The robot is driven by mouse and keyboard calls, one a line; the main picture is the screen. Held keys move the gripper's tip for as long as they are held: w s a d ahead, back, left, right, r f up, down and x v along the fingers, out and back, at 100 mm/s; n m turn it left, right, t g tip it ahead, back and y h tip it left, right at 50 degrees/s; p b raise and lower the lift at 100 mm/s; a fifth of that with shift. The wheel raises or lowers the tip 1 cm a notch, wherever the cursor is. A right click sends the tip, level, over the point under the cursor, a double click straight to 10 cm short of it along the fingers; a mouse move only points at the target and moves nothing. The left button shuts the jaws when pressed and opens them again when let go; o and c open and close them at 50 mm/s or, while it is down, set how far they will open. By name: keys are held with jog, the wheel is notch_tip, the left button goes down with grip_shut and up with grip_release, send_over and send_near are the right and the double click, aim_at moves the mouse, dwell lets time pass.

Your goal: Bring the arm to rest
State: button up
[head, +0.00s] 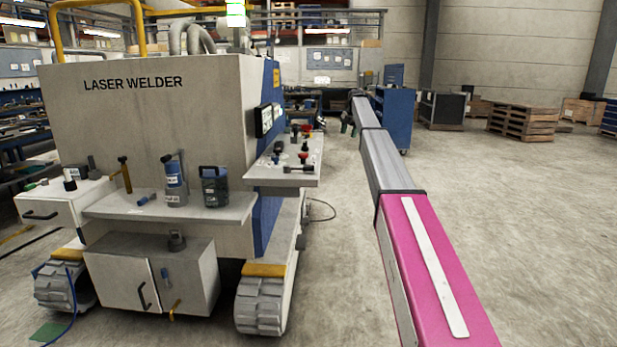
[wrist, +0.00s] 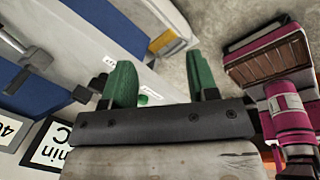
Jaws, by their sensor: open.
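My arm (head: 395,180) is stretched far out in the head view, from its pink near link at the bottom right to narrow grey sections ahead. My gripper (head: 348,123) is small at its far end, just right of the machine's side shelf. In the wrist view my gripper (wrist: 164,82) shows two green fingers set wide apart on a dark bar, with nothing held between them. Pale floor and part of the machine's pale and blue side show beyond the fingers.
The laser welder (head: 150,120) fills the left, with a front shelf (head: 130,207) and a side shelf (head: 285,176) holding small items. A blue cabinet (head: 393,120) stands behind my gripper. Wooden pallets (head: 522,121) are far right. The floor (head: 520,220) right of my arm is clear.

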jog(key=s+a+f+m+h, duration=0.1)
jog(key=s+f+m, duration=1.3)
jog(key=s+f, duration=1.85)
jog(key=s+f+m, duration=0.3)
jog(key=s+m, duration=0.1)
jog(key=s, duration=0.8)
jog(key=s+f+m, duration=0.4)
jog(key=s+m, duration=0.1)
jog(key=s, duration=0.7)
jog(key=s+f+m+g, duration=0.1)
jog(key=s+f+m, duration=0.2)
jog(key=s, duration=0.9)
jog(key=shift+s+a+f+m+h, duration=0.2)
jog(key=shift+s+f+m+h, duration=0.15)
jog(key=shift+m, duration=0.65)
jog(key=shift+w, duration=0.1)
